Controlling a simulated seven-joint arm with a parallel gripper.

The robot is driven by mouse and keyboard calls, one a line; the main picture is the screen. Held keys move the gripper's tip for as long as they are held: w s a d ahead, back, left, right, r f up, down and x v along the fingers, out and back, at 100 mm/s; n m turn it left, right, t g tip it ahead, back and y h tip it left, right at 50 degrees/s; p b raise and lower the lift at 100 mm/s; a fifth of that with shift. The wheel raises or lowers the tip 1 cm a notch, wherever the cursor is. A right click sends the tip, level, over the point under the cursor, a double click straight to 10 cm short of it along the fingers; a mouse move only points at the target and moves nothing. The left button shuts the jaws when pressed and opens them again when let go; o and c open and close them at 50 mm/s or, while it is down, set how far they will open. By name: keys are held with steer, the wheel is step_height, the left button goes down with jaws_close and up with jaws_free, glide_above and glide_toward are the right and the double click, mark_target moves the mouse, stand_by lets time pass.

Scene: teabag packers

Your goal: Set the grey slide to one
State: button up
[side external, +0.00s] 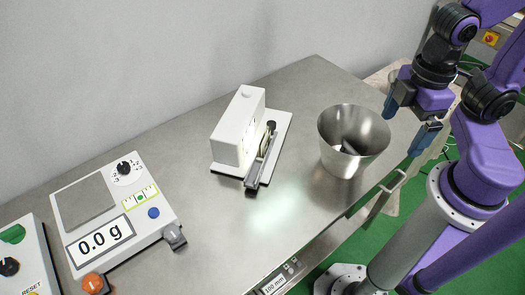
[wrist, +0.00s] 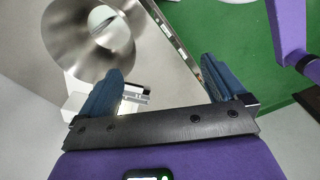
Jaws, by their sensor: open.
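My gripper (side external: 404,124) is open and empty, above the right end of the steel table, just right of the steel bucket. Its two blue fingers also show in the wrist view (wrist: 163,70). A grey block (side external: 174,237) sits at the right front corner of the white scale (side external: 115,215), far left of my gripper. A grey bar (side external: 256,172) lies along the white upright machine (side external: 238,127). I cannot tell which of these is the grey slide, and no setting can be read on either. A black knob (side external: 124,168) with numbers around it is on the scale.
The steel bucket (side external: 335,150) stands between my gripper and the white machine; it also shows in the wrist view (wrist: 62,40). A panel with a RESET label (side external: 30,270) is at the far left. The table (side external: 215,235) is bare between scale and machine.

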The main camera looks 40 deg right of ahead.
stand_by(0.3)
steer(key=c, duration=0.4)
steer(key=shift+w+a, duration=0.2)
steer(key=shift+w, duration=0.05)
steer(key=c, duration=0.4)
steer(key=m, duration=1.7)
glide_above(271, 123)
step_height(271, 123, down, 4)
steer(key=shift+n, duration=0.3)
step_height(271, 123, down, 17)
steer(key=shift+f, duration=0.1)
